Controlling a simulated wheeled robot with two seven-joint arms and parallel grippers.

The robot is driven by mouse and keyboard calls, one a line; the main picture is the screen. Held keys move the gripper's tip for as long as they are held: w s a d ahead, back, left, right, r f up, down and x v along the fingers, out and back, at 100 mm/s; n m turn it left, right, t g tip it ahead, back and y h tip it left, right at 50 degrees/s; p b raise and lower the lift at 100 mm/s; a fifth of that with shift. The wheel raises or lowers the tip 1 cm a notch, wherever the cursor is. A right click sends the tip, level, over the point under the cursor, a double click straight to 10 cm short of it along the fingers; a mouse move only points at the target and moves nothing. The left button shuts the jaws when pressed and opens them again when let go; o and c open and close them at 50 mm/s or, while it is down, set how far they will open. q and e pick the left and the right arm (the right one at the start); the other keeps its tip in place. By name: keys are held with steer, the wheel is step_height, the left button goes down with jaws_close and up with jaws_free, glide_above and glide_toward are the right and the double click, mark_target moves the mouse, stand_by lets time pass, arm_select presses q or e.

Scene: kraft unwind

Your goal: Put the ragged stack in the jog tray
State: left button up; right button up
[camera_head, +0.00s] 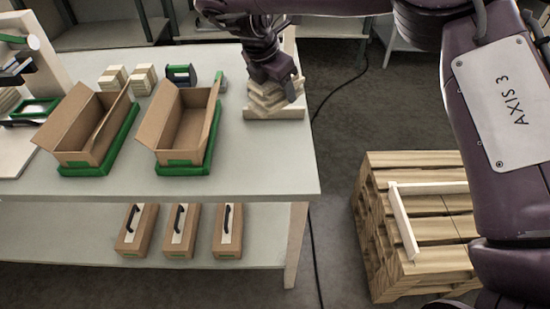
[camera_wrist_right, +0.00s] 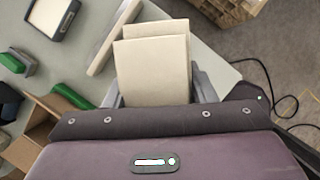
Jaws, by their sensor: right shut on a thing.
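The ragged stack (camera_head: 266,98) is a pile of cream sheets with uneven, fanned edges near the table's right end. My right gripper (camera_head: 279,82) is shut on it from above. In the right wrist view the stack (camera_wrist_right: 152,70) shows between the grey fingers (camera_wrist_right: 160,92), its top sheets offset from each other. The jog tray (camera_head: 275,113) is pale wood; its low front strip shows just in front of the stack, and a pale rail (camera_wrist_right: 112,40) shows beside the stack in the wrist view. I cannot tell whether the stack touches the tray floor. My left gripper is out of view.
Two open cartons (camera_head: 88,127) (camera_head: 183,125) sit in green trays left of the stack. Small paper stacks (camera_head: 113,78) and a dark green-trimmed holder (camera_head: 181,74) stand behind. A wooden pallet (camera_head: 425,225) stands on the floor at right.

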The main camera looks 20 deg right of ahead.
steer(key=r+n, duration=0.1)
steer(key=w+r+n+t+b, duration=0.1)
steer(key=r+n, duration=0.1)
steer(key=w+r+n+y, duration=0.1)
steer(key=n, duration=0.1)
steer(key=shift+w+r+t, duration=0.1)
steer(key=shift+r+t, duration=0.2)
steer(key=shift+r, duration=0.05)
steer(key=shift+f+b, duration=0.25)
steer(key=shift+b, duration=0.15)
glide_toward(278, 136)
steer(key=shift+w+d+r+b, duration=0.35)
steer(key=shift+w+d, duration=0.3)
steer(key=shift+d, duration=0.1)
steer(key=shift+f, duration=2.75)
steer(key=shift+f, duration=0.1)
steer(key=o, duration=1)
steer(key=shift+o, duration=0.2)
